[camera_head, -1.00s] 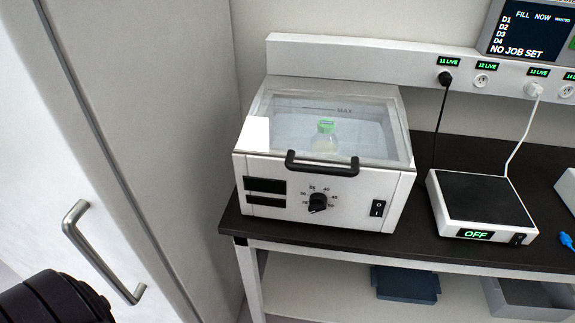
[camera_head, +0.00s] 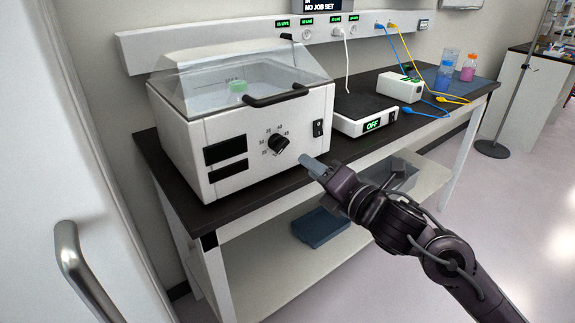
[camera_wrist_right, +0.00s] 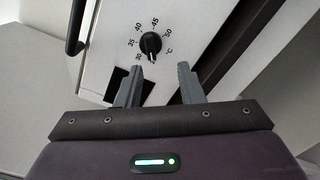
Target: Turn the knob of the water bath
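The water bath (camera_head: 215,128) is a white box with a clear lid on the dark bench. A bottle with a green cap (camera_head: 238,87) stands inside it. Its black knob (camera_head: 279,144) is on the front panel, with a numbered scale around it. My right gripper (camera_head: 308,162) is in front of the panel, to the right of and a little below the knob. In the right wrist view the knob (camera_wrist_right: 151,43) lies beyond the open fingers (camera_wrist_right: 160,75), apart from them, with nothing between the fingers. My left gripper is out of view.
A black lid handle (camera_head: 275,97) juts out above the knob, and a rocker switch (camera_head: 318,128) sits to its right. A white plate device reading OFF (camera_head: 365,115) stands beside the bath. A cabinet door handle (camera_head: 85,270) is at the near left.

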